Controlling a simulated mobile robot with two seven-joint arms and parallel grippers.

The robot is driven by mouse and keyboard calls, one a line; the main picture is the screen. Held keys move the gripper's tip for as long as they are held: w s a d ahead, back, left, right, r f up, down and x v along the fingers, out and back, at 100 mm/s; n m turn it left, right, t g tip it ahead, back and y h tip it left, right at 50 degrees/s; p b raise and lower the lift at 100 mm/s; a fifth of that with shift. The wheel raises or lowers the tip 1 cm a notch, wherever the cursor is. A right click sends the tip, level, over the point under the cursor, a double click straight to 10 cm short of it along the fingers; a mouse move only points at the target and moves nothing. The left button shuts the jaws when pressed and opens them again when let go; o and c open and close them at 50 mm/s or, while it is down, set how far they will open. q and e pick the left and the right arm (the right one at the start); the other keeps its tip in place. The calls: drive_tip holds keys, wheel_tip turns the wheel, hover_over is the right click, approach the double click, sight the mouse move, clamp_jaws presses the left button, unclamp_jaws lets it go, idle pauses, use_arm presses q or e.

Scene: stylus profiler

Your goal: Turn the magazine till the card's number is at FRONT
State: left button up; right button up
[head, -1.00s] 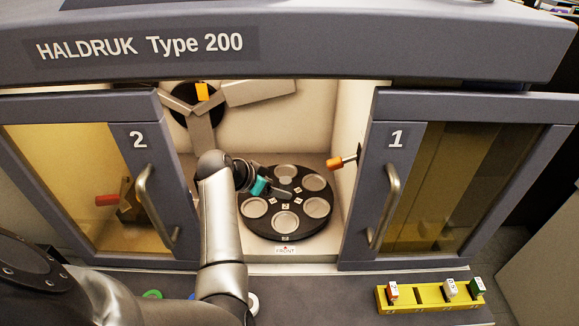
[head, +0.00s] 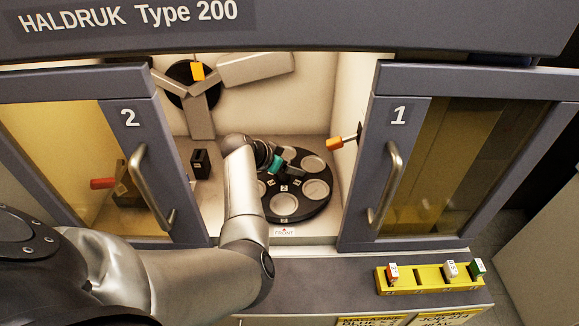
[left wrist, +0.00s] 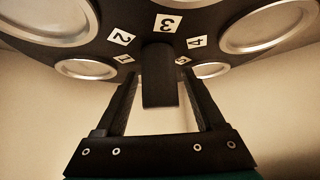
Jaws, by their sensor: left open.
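The magazine (head: 326,203) is a black disc with round metal-rimmed pockets inside the open middle bay. In the left wrist view its underside-up face (left wrist: 215,55) shows white number labels, among them 2, 3 and 4. A dark upright bar (left wrist: 160,90) stands out from near its middle. My left gripper (head: 285,168), with a teal band, reaches over the disc. In the left wrist view its open fingers (left wrist: 158,80) lie on either side of the bar, with gaps. The FRONT label (head: 284,232) is on the sill. Two yellow cards (head: 372,321) (head: 446,319) are cut off at the bottom edge; one reads "MAGAZINE BLUE = 2". My right gripper is out of view.
Door 2 (head: 128,117) and door 1 (head: 397,115) flank the bay. An orange-tipped lever (head: 340,142) juts in from the right wall. A small black block (head: 200,163) stands left of my arm. A yellow rack (head: 428,284) holds several tags on the ledge.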

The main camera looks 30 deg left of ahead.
use_arm(q)
drive_tip(key=shift+w+f, duration=0.1)
clamp_jaws()
idle(0.7)
idle(0.8)
